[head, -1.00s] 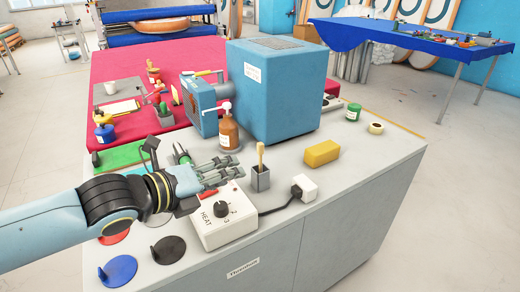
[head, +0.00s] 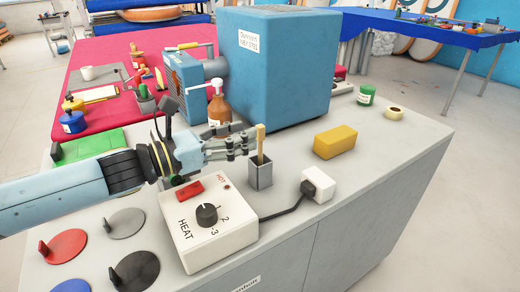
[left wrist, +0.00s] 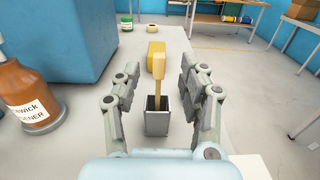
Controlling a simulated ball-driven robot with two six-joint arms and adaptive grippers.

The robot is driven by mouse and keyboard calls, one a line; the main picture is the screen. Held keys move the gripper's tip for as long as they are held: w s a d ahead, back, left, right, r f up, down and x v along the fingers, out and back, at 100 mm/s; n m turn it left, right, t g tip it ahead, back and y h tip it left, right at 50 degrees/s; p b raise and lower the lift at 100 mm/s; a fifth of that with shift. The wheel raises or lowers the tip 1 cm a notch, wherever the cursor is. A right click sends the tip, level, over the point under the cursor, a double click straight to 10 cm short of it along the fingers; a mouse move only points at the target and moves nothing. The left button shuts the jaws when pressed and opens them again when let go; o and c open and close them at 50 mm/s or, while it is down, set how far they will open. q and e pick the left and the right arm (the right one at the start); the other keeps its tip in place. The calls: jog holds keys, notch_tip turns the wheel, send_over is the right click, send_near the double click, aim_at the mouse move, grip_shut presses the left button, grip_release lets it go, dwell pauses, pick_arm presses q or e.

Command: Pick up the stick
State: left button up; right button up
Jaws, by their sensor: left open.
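A wooden stick (head: 260,141) stands upright in a small grey square cup (head: 259,173) on the grey bench top. In the left wrist view the stick (left wrist: 158,78) rises out of the cup (left wrist: 157,121), and its upper part lies between the fingers. My left gripper (head: 250,143) is open, with its fingertips close around the stick's upper part in the head view. In the left wrist view the open fingers (left wrist: 158,85) stand on either side of it with gaps. I cannot tell whether a finger touches it. My right gripper is not in view.
A white heat control box (head: 210,222) sits in front of the cup, its cable running to a white socket (head: 317,187). A brown bottle (head: 219,108) and large blue machine (head: 275,66) stand behind. A yellow block (head: 335,143) lies right.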

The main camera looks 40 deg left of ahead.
aim_at(260, 126)
pick_arm(q)
jog(key=p+x, duration=0.1)
jog(key=x, duration=0.1)
jog(key=p+x, duration=0.1)
jog(key=x, duration=0.1)
jog(key=shift+w+r, duration=0.2)
jog(key=shift+w, duration=0.1)
jog(key=shift+w+d+f, duration=0.1)
jog(key=shift+w+d, duration=0.1)
jog(key=shift+w, duration=0.1)
jog(key=shift+f, duration=0.1)
grip_shut()
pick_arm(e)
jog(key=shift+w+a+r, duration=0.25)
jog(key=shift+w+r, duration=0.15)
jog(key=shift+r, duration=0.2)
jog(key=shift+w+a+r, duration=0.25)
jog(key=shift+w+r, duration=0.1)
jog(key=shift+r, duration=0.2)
